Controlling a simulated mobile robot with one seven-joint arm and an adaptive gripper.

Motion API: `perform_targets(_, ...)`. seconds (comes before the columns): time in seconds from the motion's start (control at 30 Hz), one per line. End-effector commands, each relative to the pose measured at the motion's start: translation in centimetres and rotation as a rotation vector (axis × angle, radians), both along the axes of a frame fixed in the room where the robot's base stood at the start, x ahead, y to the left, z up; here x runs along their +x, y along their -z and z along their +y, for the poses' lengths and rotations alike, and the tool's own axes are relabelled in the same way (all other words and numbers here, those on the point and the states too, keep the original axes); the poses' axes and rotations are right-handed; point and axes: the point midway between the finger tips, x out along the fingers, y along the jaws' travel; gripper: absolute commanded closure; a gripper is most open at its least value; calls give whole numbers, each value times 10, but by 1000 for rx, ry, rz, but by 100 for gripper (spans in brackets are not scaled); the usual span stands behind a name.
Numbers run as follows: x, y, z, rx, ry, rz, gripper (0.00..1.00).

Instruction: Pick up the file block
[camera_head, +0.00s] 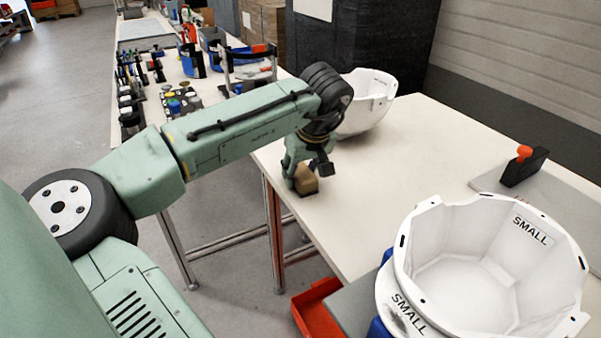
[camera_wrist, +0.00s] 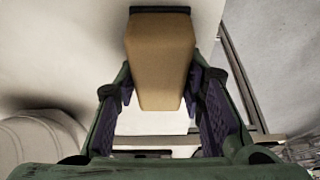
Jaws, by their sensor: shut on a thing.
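The file block (camera_head: 306,181) is a tan wooden block with a dark face, at the left edge of the white table (camera_head: 420,150). My gripper (camera_head: 304,176) points down over it and is shut on it. In the wrist view the block (camera_wrist: 160,60) stands between the two purple-padded fingers of my gripper (camera_wrist: 160,105). I cannot tell whether the block touches the tabletop or is slightly above it.
A white helmet shell (camera_head: 368,105) sits just behind my gripper. White shells marked SMALL (camera_head: 490,255) stand at the front right. A black holder with an orange knob (camera_head: 524,166) is at the right. A red bin (camera_head: 314,305) is below the table edge. The table's middle is clear.

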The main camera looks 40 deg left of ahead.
Motion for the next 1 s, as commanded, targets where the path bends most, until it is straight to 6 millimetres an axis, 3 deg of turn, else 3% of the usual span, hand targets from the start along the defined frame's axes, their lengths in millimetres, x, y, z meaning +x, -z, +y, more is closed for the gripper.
perform_targets(0.27, 1, -9, 0, 0, 1, -2, 95)
perform_targets(0.47, 2, -40, -1, -1, 1, -5, 95)
perform_targets(1.0, -119, -50, -47, 0, 1, -2, 95)
